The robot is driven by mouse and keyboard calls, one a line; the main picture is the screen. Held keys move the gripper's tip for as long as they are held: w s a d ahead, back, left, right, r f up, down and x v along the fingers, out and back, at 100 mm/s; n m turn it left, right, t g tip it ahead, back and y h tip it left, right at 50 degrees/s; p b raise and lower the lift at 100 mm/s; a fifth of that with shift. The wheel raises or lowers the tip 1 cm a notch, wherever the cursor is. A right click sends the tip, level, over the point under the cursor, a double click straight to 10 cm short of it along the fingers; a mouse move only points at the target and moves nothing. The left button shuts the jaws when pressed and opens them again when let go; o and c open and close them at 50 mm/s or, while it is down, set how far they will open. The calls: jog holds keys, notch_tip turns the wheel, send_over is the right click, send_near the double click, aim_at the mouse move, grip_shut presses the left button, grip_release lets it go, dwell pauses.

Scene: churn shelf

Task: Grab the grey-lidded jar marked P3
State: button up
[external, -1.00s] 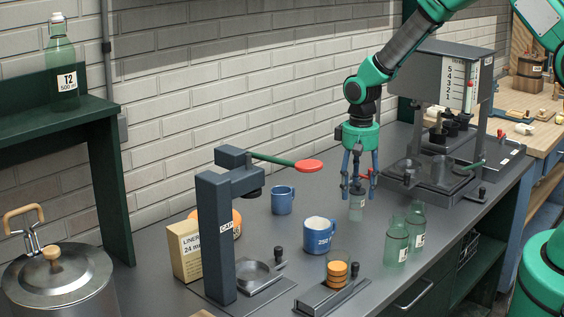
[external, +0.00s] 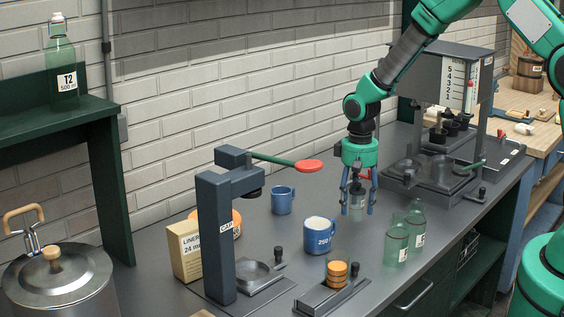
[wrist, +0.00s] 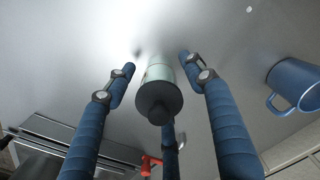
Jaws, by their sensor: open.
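The jar (external: 357,214) is small and pale green with a dark grey lid, and it stands upright on the grey counter. In the wrist view its lid (wrist: 158,100) faces the camera, with the pale body beyond it. The marking on it is too small to read. My gripper (external: 357,211) points straight down over the jar, its blue fingers spread around it. In the wrist view the gripper (wrist: 160,80) is open, with gaps visible between the jar and the left and right fingers. The third finger is below the lid in that view.
Two green bottles (external: 397,241) stand close to the right of the jar. A blue-and-white mug (external: 317,237) and a blue mug (external: 283,200) stand to its left. A grey dispenser (external: 440,150) is behind right. The capping press (external: 213,235) stands front left.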

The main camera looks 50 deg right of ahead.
aim_at(358, 188)
jog(key=c, duration=1.3)
jog(key=shift+r, duration=0.1)
jog(key=shift+r+p, duration=0.4)
jog(key=shift+r, duration=1.1)
jog(key=shift+s+r, duration=0.1)
jog(key=shift+r, duration=0.15)
jog(key=s+r+p, duration=0.1)
jog(key=s, duration=1.4)
jog(key=shift+s+r, duration=0.15)
jog(key=shift+s, duration=0.25)
